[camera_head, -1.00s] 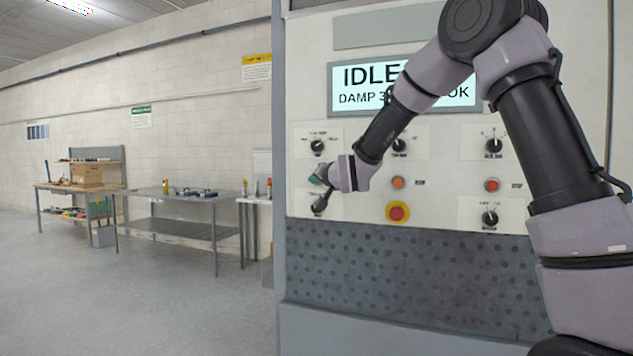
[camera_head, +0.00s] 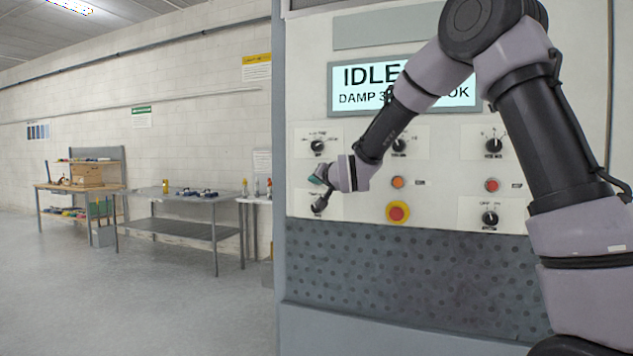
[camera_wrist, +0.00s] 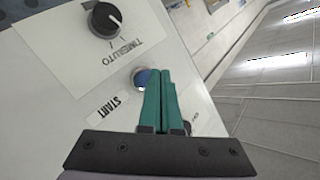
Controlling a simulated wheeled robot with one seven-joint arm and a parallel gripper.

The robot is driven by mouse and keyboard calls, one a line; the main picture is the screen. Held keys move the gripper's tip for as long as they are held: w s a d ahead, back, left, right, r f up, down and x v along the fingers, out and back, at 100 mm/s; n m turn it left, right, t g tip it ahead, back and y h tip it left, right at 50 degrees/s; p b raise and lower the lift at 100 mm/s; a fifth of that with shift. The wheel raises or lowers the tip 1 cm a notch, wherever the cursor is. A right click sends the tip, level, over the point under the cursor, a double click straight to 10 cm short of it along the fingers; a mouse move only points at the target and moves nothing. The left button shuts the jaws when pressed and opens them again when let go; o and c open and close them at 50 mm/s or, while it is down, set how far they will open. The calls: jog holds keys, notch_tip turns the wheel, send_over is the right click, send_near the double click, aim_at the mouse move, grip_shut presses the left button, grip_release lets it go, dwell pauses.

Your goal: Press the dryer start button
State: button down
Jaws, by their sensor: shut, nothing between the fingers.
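The start button (camera_wrist: 141,75) is a small round button in a shiny ring beside the START label (camera_wrist: 107,109) in the wrist view. My gripper (camera_wrist: 160,72) has teal fingers pressed together, with nothing between them. The fingertips overlap the right part of the button in that view. I cannot tell whether they touch it. The button is hidden there. The display (camera_head: 360,76) reads IDLE, partly covered by my arm.
A black knob (camera_wrist: 104,20) on a white label plate lies near the button. On the panel are an orange button (camera_head: 398,182), a red button (camera_head: 491,185) and a red-and-yellow stop button (camera_head: 398,212). Benches (camera_head: 180,194) stand far left; the floor between is clear.

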jog(key=shift+w, duration=0.15)
jog(key=shift+w+d, duration=0.15)
jog(key=shift+w, duration=0.1)
jog(key=shift+w+d, duration=0.15)
jog(key=shift+w, duration=0.3)
dwell(0.7)
jog(key=shift+s, duration=0.15)
jog(key=shift+s+a, duration=0.3)
jog(key=shift+s, duration=0.4)
jog(key=shift+s, duration=0.1)
jog(key=shift+s+a, duration=0.3)
jog(key=shift+s, duration=0.45)
jog(key=shift+s+a, duration=0.25)
jog(key=shift+s, duration=0.55)
jog(key=shift+s+a, duration=0.3)
jog(key=shift+s, duration=0.45)
